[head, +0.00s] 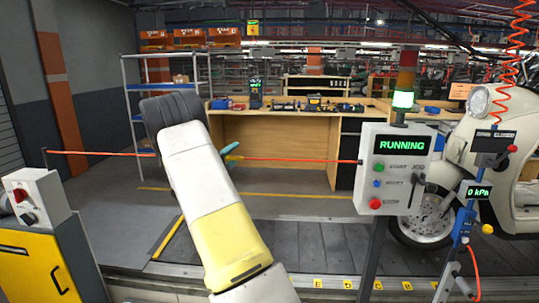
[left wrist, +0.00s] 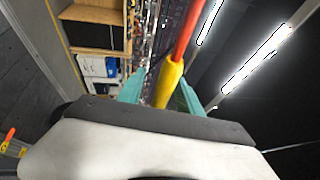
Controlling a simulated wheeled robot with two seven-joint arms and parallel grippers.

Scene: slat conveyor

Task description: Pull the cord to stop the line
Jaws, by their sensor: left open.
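The red-orange pull cord (head: 300,160) runs level across the head view, from a post at the left to the control box (head: 392,170) at the right. The box's screen reads RUNNING in green. My left gripper (head: 231,153) is at the cord, its teal fingers partly hidden behind my arm. In the left wrist view the cord (left wrist: 186,35) enters a yellow sleeve (left wrist: 168,82), which lies between the two open fingers. I cannot tell whether either finger touches it. My right gripper is not in view.
The dark slat conveyor (head: 310,245) crosses in front, with a cream scooter (head: 490,120) at the right. A green lamp (head: 403,99) glows above the box. A wooden workbench (head: 270,125) stands behind the cord. A yellow cabinet (head: 40,265) is at the lower left.

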